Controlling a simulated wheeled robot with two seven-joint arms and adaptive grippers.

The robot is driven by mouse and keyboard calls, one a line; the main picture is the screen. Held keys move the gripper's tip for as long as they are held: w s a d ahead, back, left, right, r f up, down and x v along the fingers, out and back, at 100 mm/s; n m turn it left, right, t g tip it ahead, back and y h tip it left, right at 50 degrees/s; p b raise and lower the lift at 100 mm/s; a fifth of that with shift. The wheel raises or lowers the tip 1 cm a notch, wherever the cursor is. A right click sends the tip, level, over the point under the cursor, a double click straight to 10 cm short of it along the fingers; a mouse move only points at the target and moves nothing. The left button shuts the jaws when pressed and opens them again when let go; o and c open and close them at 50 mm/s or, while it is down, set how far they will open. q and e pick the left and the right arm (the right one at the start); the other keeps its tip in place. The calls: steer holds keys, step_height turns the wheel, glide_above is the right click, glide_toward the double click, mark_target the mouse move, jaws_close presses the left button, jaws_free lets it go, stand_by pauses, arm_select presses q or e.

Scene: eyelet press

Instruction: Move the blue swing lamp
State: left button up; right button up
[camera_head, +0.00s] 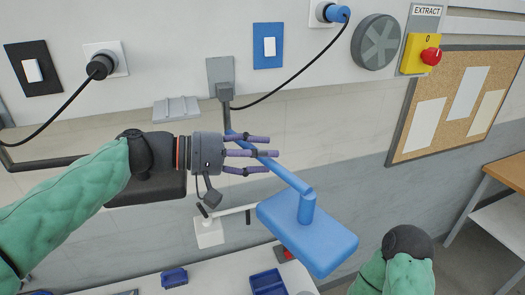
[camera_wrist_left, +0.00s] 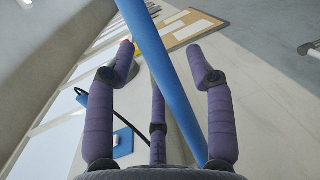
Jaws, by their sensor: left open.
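The blue swing lamp (camera_head: 330,240) hangs from a grey wall bracket (camera_head: 220,72) in the head view. Its blue arm slants down to the right to a flat rectangular blue head. My left gripper (camera_head: 268,154) is open, its purple fingers spread beside the lamp arm and pointing right. In the left wrist view the blue lamp arm (camera_wrist_left: 165,70) runs diagonally across the space by the open fingers (camera_wrist_left: 160,48). I cannot tell whether any finger touches it. Part of the lamp arm is hidden behind my gripper in the head view.
A black lamp-like panel (camera_head: 160,189) is behind my left arm. Blue bins (camera_head: 268,283) sit on the white bench below. A yellow box with a red button (camera_head: 420,54) and a corkboard (camera_head: 438,140) are on the right wall. Cables (camera_head: 290,82) hang along the wall.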

arm_select(q)
steer(key=shift+w+d, duration=0.1)
steer(key=shift+d, duration=0.25)
jaws_close()
steer(key=shift+d+f, duration=0.1)
